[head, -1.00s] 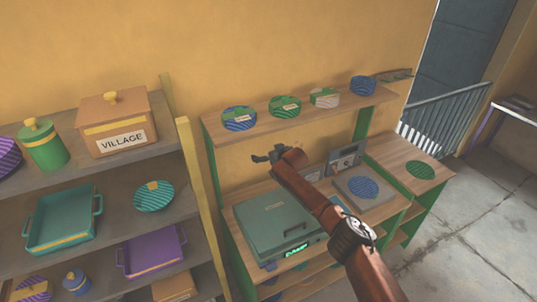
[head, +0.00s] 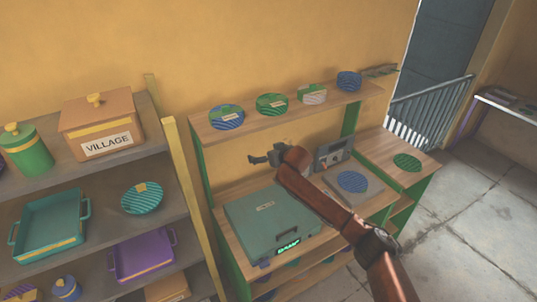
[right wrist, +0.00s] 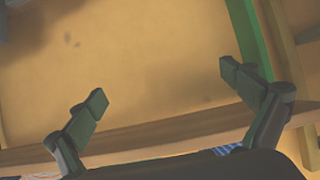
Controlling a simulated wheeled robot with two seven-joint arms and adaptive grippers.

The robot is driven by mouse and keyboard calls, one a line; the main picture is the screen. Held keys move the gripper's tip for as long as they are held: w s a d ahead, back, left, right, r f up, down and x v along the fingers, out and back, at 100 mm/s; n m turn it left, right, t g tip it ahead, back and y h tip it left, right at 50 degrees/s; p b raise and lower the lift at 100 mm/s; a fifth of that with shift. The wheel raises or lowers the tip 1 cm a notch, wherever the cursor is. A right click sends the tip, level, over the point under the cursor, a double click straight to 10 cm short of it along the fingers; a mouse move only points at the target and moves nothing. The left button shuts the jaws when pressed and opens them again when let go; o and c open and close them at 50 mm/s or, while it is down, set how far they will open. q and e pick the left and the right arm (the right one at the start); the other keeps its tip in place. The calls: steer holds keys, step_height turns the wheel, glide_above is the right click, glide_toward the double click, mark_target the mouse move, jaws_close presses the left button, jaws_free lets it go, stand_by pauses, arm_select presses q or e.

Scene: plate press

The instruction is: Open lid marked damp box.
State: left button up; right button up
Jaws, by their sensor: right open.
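The damp box (head: 268,222) is a flat teal case on the wooden workbench in the head view. Its lid is shut, and a lit green DAMP sign (head: 288,247) shows on its front. My right gripper (head: 254,158) is above and behind the box, apart from it, near the wall. It is open and empty. In the right wrist view its two fingers (right wrist: 170,90) are spread wide against the yellow wall. My left gripper is not in view.
A shelf (head: 290,117) with several patterned round items runs above the bench. A grey device (head: 333,153) and a plate with a blue patterned disc (head: 352,181) stand right of the box. A yellow post (head: 190,200) and crowded shelving stand left.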

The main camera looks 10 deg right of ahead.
steer(key=shift+v, duration=1.15)
